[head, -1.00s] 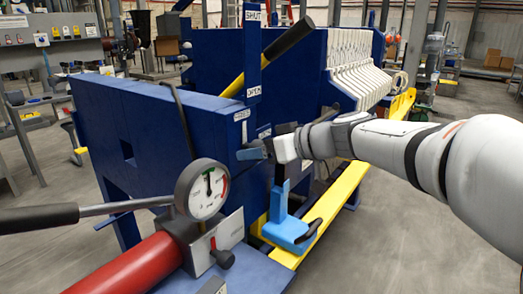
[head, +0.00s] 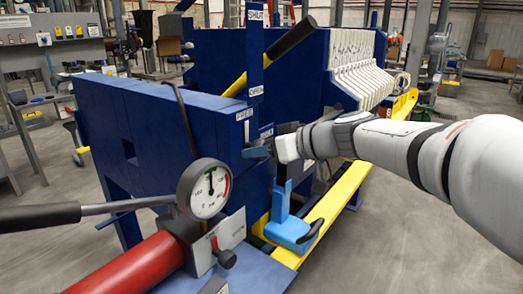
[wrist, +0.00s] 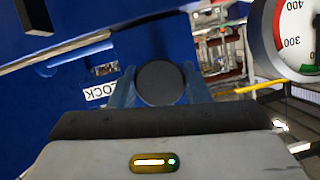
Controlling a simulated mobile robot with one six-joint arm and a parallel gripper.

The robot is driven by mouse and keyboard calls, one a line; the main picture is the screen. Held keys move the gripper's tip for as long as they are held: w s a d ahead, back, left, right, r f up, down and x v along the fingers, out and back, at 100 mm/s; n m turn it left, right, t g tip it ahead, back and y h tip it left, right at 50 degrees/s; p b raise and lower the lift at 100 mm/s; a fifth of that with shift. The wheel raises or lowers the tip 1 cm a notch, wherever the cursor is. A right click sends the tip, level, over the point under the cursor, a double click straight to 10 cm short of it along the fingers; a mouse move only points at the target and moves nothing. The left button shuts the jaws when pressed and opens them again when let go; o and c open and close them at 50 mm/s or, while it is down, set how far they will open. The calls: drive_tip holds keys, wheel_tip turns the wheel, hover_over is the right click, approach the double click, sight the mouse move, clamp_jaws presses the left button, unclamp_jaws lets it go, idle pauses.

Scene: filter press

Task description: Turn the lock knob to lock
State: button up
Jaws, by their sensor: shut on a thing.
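The lock knob (wrist: 160,83) shows in the wrist view as a dark round disc between the two blue fingers of my gripper (wrist: 160,92). My gripper is shut on it, with one finger at each side. The LOCK label (wrist: 101,90) lies just left of the fingers in that view. In the head view my gripper (head: 257,151) reaches from the right to the blue press body, just below the FREE label (head: 243,114) and beside the LOCK label (head: 266,132). The knob is mostly hidden there, and its turn angle cannot be read.
A pressure gauge (head: 210,189) and red cylinder (head: 130,269) stand at the front left. A black-handled lever (head: 290,41) rises above the gripper by the SHUT label (head: 256,15). A light-blue part (head: 291,232) stands below, near a yellow rail (head: 338,197).

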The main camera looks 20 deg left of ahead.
drive_tip(key=shift+w+f, duration=0.1)
drive_tip(key=m+b, duration=0.1)
drive_tip(key=m+g+b, duration=0.1)
drive_tip(key=shift+d+f+m+g+y+b, duration=0.1)
drive_tip(key=shift+f+m+g+y+b, duration=0.05)
drive_tip(key=shift+m+g+y+b, duration=0.2)
drive_tip(key=m+b, duration=0.1)
drive_tip(key=m+g+y, duration=0.1)
drive_tip(key=m, duration=0.1)
drive_tip(key=shift+g+y+b, duration=0.25)
drive_tip(key=shift+b, duration=0.15)
drive_tip(key=m+y, duration=0.1)
drive_tip(key=m, duration=0.2)
drive_tip(key=shift+m+g+y+b, duration=0.3)
drive_tip(key=shift+m+g+b, duration=0.05)
drive_tip(key=shift+g, duration=0.05)
drive_tip(key=m+y, duration=0.1)
drive_tip(key=m, duration=0.3)
drive_tip(key=shift+y, duration=0.4)
drive_tip(key=shift+m, duration=0.3)
drive_tip(key=o, duration=1)
